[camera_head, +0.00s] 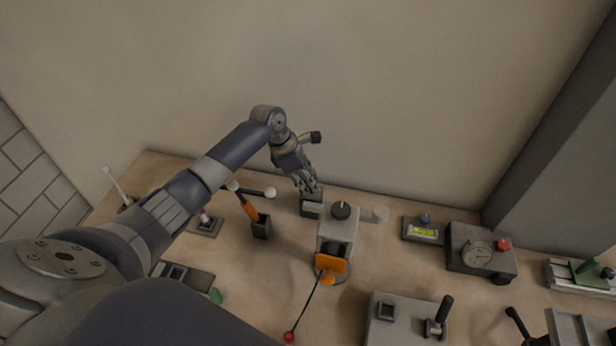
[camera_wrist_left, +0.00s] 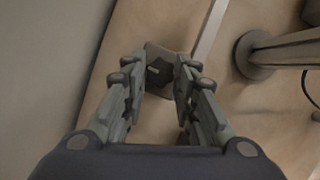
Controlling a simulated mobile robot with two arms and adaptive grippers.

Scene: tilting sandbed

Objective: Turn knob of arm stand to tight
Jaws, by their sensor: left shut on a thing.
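My left gripper (camera_head: 311,188) reaches down at the back of the table in the head view. In the left wrist view, the left gripper (camera_wrist_left: 164,78) has its two fingers on either side of a dark grey knob-like piece (camera_wrist_left: 160,64) with a short pale mark on it, and is shut on it. I take this piece to be the arm stand's knob. In the head view the fingers hide it, and a dark grey block (camera_head: 312,206) stands just below them. My right gripper is not in view.
Right of the gripper stands a grey box with a black knob (camera_head: 341,210) and an orange clamp (camera_head: 330,265). An orange-handled tool (camera_head: 248,208) stands left. The wall is close behind.

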